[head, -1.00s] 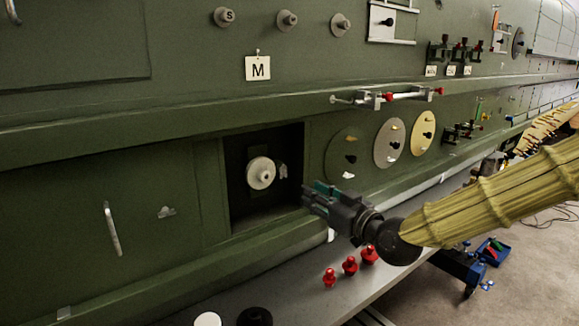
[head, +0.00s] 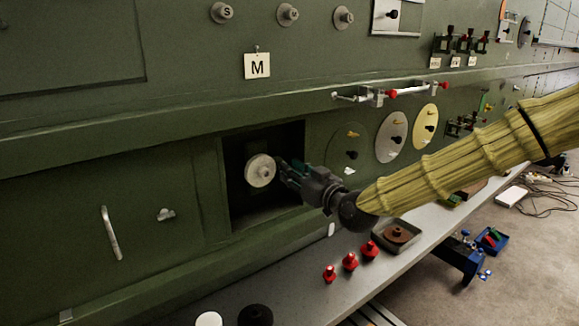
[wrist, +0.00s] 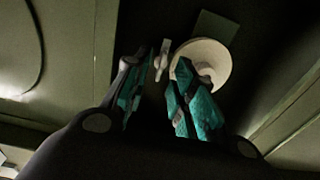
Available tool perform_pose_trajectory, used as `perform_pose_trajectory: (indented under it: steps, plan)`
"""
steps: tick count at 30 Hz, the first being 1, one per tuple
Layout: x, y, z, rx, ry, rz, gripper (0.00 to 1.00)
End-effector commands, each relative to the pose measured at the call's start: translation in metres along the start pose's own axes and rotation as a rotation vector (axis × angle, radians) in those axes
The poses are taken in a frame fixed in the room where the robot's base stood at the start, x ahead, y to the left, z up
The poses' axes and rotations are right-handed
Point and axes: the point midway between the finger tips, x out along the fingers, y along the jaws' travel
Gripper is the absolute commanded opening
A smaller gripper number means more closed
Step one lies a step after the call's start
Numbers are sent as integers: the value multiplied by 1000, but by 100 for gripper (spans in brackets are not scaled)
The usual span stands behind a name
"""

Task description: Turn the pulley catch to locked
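The pulley (head: 259,171) is a pale round disc with a hub inside the dark recess. It also shows in the wrist view (wrist: 213,60). The pulley catch (wrist: 162,61) is a small pale lever beside the disc; in the head view my gripper hides it. My gripper (head: 283,168) reaches into the recess from the right, close to the disc's right side. In the wrist view my gripper (wrist: 160,80) is open, with teal pads apart and the catch showing between the fingertips. I cannot tell whether a finger touches the catch or disc.
The recess (head: 231,190) has green walls close around my gripper. A ledge (head: 290,295) below holds red knobs (head: 350,262) and a tray (head: 398,236) with a brown part. A rod with red clamps (head: 395,93) runs above right. Round plates (head: 391,137) are on the panel.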

Motion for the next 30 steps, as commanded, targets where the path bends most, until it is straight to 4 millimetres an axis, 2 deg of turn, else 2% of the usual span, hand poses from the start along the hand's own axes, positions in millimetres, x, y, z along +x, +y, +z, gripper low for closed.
perform_pose_trajectory:
  steps: [6, 16, 21, 30]
  plan:
    - [15, 0, 0, 0, -1, 0, 26]
    - [17, 0, 1, 0, -1, 0, 26]
    - [17, 0, 1, 0, -1, 0, 0]
    - [17, 0, 1, 7, 0, 0, 0]
